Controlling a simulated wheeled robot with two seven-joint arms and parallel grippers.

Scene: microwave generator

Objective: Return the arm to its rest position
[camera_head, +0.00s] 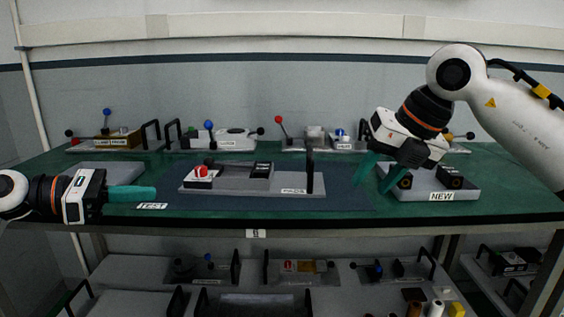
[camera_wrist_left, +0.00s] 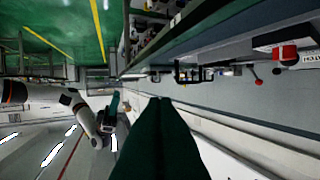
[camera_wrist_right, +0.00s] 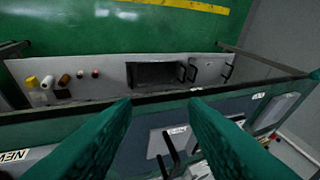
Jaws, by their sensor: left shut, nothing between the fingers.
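My left gripper (camera_head: 154,193) is at the left front edge of the green table (camera_head: 410,211), pointing right with its green fingers together and empty. In the left wrist view its fingers (camera_wrist_left: 160,100) form one closed shape. My right gripper (camera_head: 371,187) hangs above the right part of the table, tilted down, its two green fingers apart. In the right wrist view the fingers (camera_wrist_right: 160,103) are spread with nothing between them. In the head view the right gripper overlaps part of the grey tray labelled NEW (camera_head: 462,195); I cannot tell whether they touch.
A grey plate (camera_head: 285,188) with a red-knobbed fixture (camera_head: 201,176) and black upright handle lies on a dark mat (camera_head: 230,203) between the grippers. Several lever fixtures (camera_head: 210,136) line the back. A lower shelf (camera_head: 140,268) holds more fixtures. Bare table shows at the front right.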

